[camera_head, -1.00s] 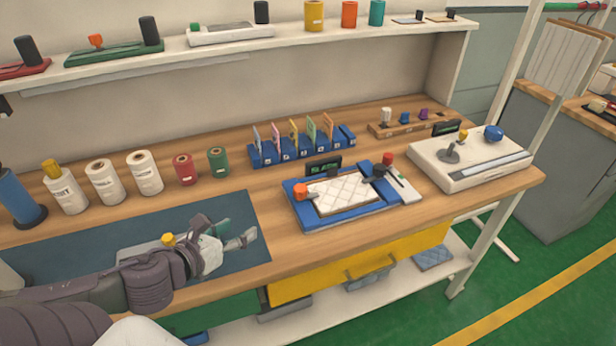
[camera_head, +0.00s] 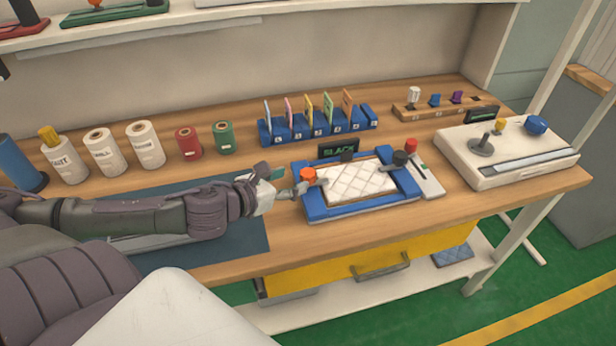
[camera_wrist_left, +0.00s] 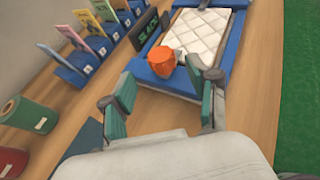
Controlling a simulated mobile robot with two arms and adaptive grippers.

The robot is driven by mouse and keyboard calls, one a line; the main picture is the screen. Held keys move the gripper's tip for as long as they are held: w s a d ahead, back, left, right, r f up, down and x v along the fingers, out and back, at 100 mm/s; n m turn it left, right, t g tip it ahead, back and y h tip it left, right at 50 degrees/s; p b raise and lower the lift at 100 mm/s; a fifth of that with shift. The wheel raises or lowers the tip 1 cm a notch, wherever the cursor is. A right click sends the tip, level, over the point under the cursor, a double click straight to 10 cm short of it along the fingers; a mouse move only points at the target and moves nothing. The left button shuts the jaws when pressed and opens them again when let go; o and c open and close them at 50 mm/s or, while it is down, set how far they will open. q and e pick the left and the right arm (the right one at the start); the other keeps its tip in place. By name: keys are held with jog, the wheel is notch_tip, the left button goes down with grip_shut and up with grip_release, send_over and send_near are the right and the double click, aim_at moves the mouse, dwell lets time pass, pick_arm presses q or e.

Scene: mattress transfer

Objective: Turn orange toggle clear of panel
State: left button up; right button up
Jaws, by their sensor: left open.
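The orange toggle (camera_head: 308,175) sits at the left side of a blue frame (camera_head: 318,209) that holds a white quilted panel (camera_head: 360,181). In the left wrist view the toggle's orange knob (camera_wrist_left: 189,60) stands just beyond the fingertips, near the panel's near corner. My left gripper (camera_head: 287,185) is open and reaches from the left to the toggle; its fingers show apart in the left wrist view (camera_wrist_left: 165,92). Whether a finger touches the knob I cannot tell. A dark display (camera_head: 338,150) reading "SLACK" stands behind the panel. My right gripper is not in view.
A blue card rack (camera_head: 318,130) stands behind the frame. Several spools, including a red one (camera_head: 188,144), stand at the back left. A white device with a blue knob (camera_head: 536,125) is at the right.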

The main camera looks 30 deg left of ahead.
aim_at(306, 175)
pick_arm(q)
jog(key=shift+w+f, duration=0.1)
jog(key=shift+w, duration=0.4)
jog(key=shift+w+d+f, duration=0.1)
jog(key=shift+w+d, duration=0.05)
jog(key=shift+w, duration=0.2)
jog(key=x, duration=0.4)
jog(key=shift+w+d+f, duration=0.1)
jog(key=shift+w+f, duration=0.25)
jog(key=shift+w, duration=0.2)
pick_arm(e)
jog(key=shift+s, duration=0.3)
pick_arm(q)
jog(key=shift+c, duration=0.2)
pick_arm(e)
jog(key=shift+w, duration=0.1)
pick_arm(q)
grip_shut()
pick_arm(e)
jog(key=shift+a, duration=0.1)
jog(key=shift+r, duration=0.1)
